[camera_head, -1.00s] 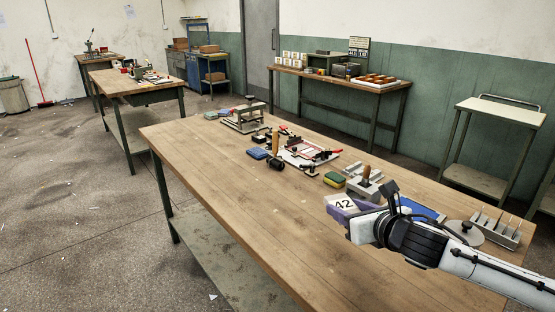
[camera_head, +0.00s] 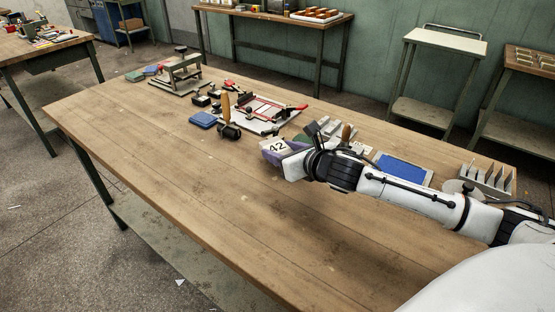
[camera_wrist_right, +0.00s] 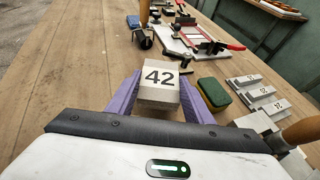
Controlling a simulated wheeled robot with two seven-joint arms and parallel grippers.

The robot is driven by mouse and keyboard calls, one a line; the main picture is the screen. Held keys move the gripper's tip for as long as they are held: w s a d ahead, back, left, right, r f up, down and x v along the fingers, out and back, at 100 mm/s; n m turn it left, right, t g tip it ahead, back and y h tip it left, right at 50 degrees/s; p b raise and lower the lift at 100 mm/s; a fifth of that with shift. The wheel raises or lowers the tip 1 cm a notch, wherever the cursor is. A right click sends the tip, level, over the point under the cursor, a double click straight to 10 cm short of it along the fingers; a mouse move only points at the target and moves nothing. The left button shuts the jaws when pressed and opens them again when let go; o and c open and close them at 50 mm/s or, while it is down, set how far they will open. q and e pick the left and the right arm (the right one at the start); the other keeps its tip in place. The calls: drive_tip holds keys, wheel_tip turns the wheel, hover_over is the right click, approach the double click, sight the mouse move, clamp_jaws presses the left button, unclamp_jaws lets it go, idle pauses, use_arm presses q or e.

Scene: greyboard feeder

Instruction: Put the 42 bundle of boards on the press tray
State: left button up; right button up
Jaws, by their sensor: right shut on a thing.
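The 42 bundle of boards (camera_head: 277,147) is a pale block with a white label reading 42. In the right wrist view, the bundle (camera_wrist_right: 158,84) sits between the two purple fingers of my right gripper (camera_wrist_right: 154,98). My right gripper (camera_head: 274,156) is shut on it, above the wooden table. A metal press-like frame (camera_head: 180,71) stands at the table's far left end. A white board with a red frame and red-handled clamps (camera_head: 268,113) lies between it and the bundle. I cannot tell for certain which part is the press tray. My left gripper is out of view.
A blue pad (camera_head: 203,119) and a roller with a wooden handle (camera_head: 229,130) lie near the red-framed board. Several numbered grey blocks (camera_wrist_right: 259,92) and a green-yellow sponge (camera_wrist_right: 214,94) lie right of the gripper. A slotted rack (camera_head: 488,181) stands at right. The table's front (camera_head: 200,190) is clear.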

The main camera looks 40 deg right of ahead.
drive_tip(key=shift+f, duration=1.85)
drive_tip(key=o, duration=1)
drive_tip(key=shift+o, duration=0.2)
